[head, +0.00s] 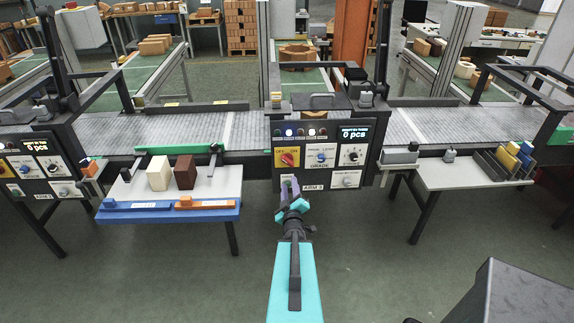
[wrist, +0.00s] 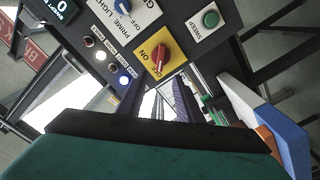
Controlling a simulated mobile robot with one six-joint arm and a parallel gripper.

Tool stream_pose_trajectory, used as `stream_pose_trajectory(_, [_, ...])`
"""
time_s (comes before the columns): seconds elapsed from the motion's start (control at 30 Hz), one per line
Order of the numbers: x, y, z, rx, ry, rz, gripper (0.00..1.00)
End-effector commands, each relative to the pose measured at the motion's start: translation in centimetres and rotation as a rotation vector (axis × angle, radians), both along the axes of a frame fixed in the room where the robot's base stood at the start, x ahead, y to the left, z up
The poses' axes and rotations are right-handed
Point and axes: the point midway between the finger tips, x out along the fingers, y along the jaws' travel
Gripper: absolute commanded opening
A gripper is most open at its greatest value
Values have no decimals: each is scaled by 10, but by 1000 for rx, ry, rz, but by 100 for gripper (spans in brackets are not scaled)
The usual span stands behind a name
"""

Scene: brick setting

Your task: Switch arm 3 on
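The ARM 3 control panel (head: 318,168) stands in the middle of the head view. At its left is a red rotary knob (head: 290,158) on a yellow plate marked OFF and ON. In the wrist view the red knob (wrist: 161,58) shows close up, just beyond my fingers; which mark it points to is hard to tell. My gripper (head: 289,187) is in front of the panel's lower left, below the knob. In the wrist view the gripper's (wrist: 160,92) two dark fingers stand apart with nothing between them. They appear clear of the knob.
The panel also has a blue PRIME LIGHT knob (head: 322,158), a black knob (head: 354,155) and a green SWEEP button (wrist: 210,18). A side table (head: 222,180) with cream and brown blocks stands left. Another panel (head: 40,167) is farther left.

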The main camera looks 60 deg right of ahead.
Motion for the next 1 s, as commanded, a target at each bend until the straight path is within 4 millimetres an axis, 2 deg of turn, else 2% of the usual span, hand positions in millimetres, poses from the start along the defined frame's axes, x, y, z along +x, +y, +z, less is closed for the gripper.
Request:
stream_pose_trajectory(0.37, [3,-4,-2,-1,0,1,33])
stream_pose_trajectory(1.0, [16,-23,-3,0,0,0,33])
